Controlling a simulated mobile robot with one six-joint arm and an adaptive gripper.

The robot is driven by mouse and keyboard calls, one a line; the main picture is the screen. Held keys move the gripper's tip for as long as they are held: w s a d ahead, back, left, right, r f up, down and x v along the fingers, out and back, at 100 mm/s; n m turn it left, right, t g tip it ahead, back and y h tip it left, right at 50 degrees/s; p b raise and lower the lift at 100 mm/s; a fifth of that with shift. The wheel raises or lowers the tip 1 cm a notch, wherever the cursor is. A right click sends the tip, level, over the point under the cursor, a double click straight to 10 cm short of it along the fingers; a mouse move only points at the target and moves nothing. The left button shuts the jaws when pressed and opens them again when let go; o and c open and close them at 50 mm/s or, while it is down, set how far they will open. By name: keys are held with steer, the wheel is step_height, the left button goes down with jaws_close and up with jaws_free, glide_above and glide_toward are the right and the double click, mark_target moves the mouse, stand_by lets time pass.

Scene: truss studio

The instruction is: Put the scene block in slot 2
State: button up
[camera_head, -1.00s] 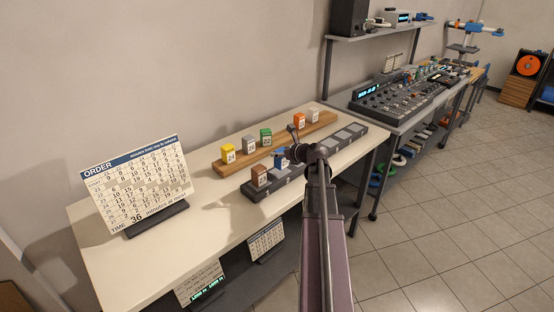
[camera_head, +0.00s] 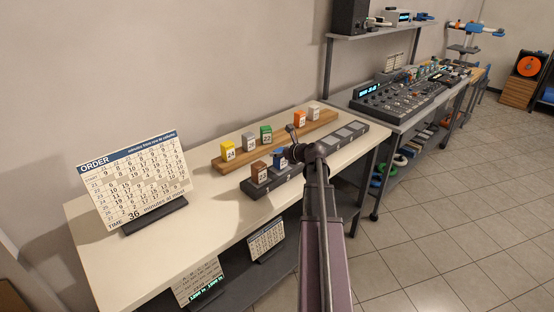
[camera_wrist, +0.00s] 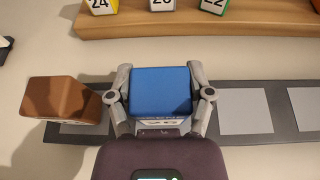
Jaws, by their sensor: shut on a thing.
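A blue block (camera_wrist: 160,88) is held between the two fingers of my gripper (camera_wrist: 160,100), one finger on each side. It is over the dark slot tray (camera_wrist: 270,84), just right of a brown block (camera_wrist: 60,97). I cannot tell whether it touches the tray. In the head view the blue block (camera_head: 279,157) is partly hidden by my arm, and the brown block (camera_head: 259,171) sits at the tray's near-left end. Grey empty slot pads (camera_wrist: 246,111) show to the right. My gripper hides the slot beneath the blue block.
A wooden rack (camera_head: 230,162) behind the tray holds several numbered blocks, including yellow (camera_head: 228,151), green (camera_head: 266,135) and orange (camera_head: 300,121). An order board (camera_head: 135,180) stands on the left of the white table (camera_head: 190,235). A mixing console (camera_head: 390,102) is beyond the table.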

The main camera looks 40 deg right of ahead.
steer(key=shift+f, duration=0.45)
steer(key=shift+f+b, duration=0.1)
steer(key=shift+b, duration=0.2)
steer(key=o, duration=1.2)
steer(key=shift+s+r, duration=0.1)
steer(key=shift+r, duration=0.1)
steer(key=shift+p+v, duration=2.4)
steer(key=shift+v, duration=3.45)
